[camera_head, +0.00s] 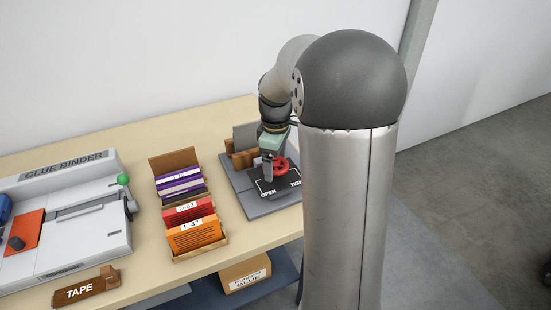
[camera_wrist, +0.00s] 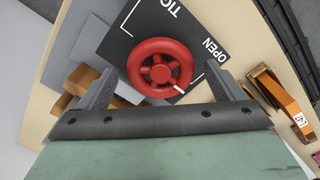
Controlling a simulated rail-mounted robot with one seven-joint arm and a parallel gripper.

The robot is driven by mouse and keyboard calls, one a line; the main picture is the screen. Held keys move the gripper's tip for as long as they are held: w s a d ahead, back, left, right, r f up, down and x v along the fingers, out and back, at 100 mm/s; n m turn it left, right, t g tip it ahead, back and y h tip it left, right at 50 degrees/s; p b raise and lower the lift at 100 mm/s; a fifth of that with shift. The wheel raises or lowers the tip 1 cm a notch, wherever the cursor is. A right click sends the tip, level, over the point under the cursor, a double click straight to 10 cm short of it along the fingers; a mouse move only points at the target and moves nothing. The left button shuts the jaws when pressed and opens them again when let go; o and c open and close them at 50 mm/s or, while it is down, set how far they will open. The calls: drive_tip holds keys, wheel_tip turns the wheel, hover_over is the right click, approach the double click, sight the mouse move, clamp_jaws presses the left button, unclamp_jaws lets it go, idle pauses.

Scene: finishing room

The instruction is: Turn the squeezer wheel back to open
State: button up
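The red squeezer wheel (camera_wrist: 139,53) lies on a black panel (camera_wrist: 122,38) marked OPEN and, partly cut off, TIGHT. In the wrist view the wheel's white mark points to the lower right, below the word OPEN. My gripper (camera_wrist: 161,72) is open, with one finger on each side of the wheel and a gap visible on both sides. In the head view the wheel (camera_head: 281,166) shows partly behind my gripper (camera_head: 269,167). The squeezer's grey base (camera_head: 262,209) has wooden blocks (camera_head: 241,157) at its back. Whether the fingers are level with the rim is unclear.
A box of purple, red and orange packs (camera_head: 197,248) stands left of the squeezer. A cardboard box (camera_head: 246,274) sits below the table's front edge. My column hides the table's right end.

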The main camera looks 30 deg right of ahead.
sight(275, 164)
wheel_tip(275, 164, up, 17)
drive_tip(key=shift+r, duration=0.2)
idle(0.3)
drive_tip(key=shift+a, duration=0.1)
idle(0.3)
